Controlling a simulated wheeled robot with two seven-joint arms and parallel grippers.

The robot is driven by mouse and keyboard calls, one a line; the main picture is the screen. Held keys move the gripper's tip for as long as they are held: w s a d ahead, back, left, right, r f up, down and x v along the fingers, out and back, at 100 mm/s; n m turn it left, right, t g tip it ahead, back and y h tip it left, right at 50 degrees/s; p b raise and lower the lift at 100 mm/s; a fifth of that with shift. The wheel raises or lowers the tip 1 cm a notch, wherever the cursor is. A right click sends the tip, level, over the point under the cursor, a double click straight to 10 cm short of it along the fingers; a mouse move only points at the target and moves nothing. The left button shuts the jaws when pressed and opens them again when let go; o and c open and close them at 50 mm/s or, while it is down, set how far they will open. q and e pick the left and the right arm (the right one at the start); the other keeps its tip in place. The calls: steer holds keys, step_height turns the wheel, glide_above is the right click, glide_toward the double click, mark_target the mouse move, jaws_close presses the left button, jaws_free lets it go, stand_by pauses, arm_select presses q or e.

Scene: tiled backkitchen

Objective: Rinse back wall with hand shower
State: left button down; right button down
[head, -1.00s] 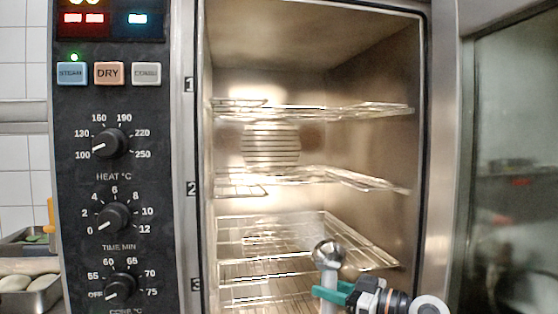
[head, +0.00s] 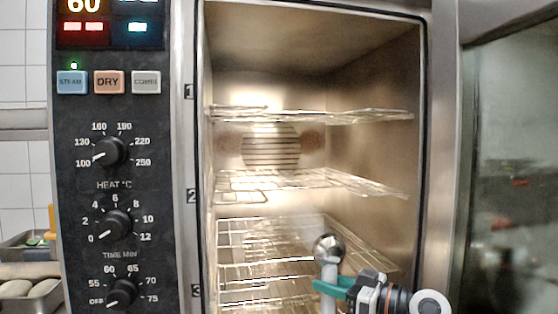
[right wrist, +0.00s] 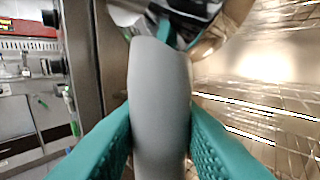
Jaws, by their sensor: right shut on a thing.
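The hand shower (head: 328,250) has a round metallic head and a grey handle. It is upright at the lower right of the oven opening, in front of the lower racks. My right gripper (head: 327,289), with green fingers, is shut on its handle. In the right wrist view the grey handle (right wrist: 158,100) stands between the two green fingers. A faint whitish spray shows left of the shower head. The oven's back wall (head: 228,143) is behind the racks, with a round slotted fan grille (head: 271,149) and brownish patches beside it. My left gripper is not in view.
Wire racks (head: 375,117) cross the lit cavity at several levels. The control panel (head: 150,200) with knobs stands to the left. A glass door (head: 510,180) is at the right. Trays with food (head: 30,295) are at the lower left.

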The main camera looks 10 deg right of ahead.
step_height(320, 180, up, 2)
steer(key=shift+p, duration=0.3)
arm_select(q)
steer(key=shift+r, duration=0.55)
arm_select(e)
steer(key=shift+f, duration=0.1)
steer(key=shift+b, duration=0.3)
steer(key=n+b, duration=0.1)
steer(key=b, duration=0.3)
steer(key=shift+f+t+y+b, duration=0.25)
steer(key=shift+t+y+b, duration=0.05)
steer(key=n+b, duration=0.1)
steer(key=b, duration=0.2)
steer(key=shift+y, duration=0.4)
steer(key=shift+r+b, duration=0.2)
steer(key=shift+b, duration=0.2)
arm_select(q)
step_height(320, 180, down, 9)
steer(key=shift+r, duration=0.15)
